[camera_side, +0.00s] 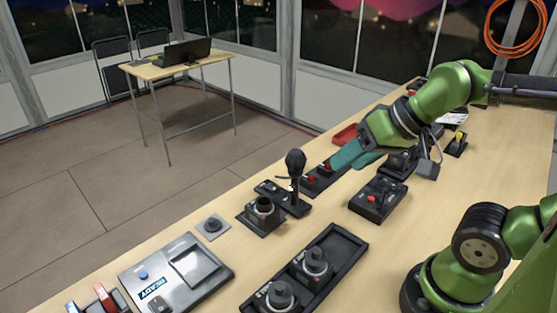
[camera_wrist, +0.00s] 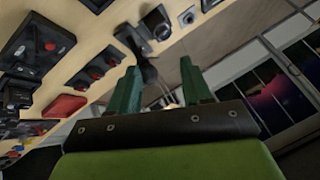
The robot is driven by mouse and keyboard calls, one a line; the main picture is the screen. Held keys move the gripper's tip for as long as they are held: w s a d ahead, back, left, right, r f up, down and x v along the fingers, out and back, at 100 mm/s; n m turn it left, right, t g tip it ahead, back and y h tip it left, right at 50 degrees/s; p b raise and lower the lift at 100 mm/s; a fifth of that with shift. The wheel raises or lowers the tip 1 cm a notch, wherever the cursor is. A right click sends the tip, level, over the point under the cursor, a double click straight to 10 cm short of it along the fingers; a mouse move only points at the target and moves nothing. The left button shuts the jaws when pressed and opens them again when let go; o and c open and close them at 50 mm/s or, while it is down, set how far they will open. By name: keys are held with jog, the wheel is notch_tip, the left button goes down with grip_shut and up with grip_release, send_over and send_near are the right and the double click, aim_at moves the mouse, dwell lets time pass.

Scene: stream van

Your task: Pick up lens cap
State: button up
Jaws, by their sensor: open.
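A small dark round piece on a grey square plate (camera_side: 212,227) lies at the table's left edge and may be the lens cap; I cannot be sure. It also shows at the top of the wrist view (camera_wrist: 187,17). My gripper (camera_side: 334,163), with teal fingers, is open and sits above the table, to the right of and beyond that piece. In the wrist view my gripper (camera_wrist: 160,63) has nothing held between its fingers. The piece lies well ahead of the fingertips, apart from them.
An upright black microphone-like stick (camera_side: 295,166) stands between my gripper and the piece. A black device with a round lens-like top (camera_side: 262,209) is beside it. A long knob panel (camera_side: 312,268), a grey READY box (camera_side: 178,272) and a red tray (camera_side: 345,135) also occupy the table.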

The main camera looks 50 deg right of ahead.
jog(key=w+f+g, duration=0.1)
jog(key=f, duration=0.1)
jog(key=n+g+h, duration=0.2)
jog(key=n+g, duration=0.4)
jog(key=n, duration=0.2)
send_over(211, 220)
jog(key=f, duration=1.4)
jog(key=shift+w+d+f, duration=0.15)
jog(key=shift+d+f, duration=0.05)
jog(key=shift+f, duration=0.1)
jog(key=shift+a+f, duration=0.15)
jog(key=shift+f, duration=3.1)
grip_shut()
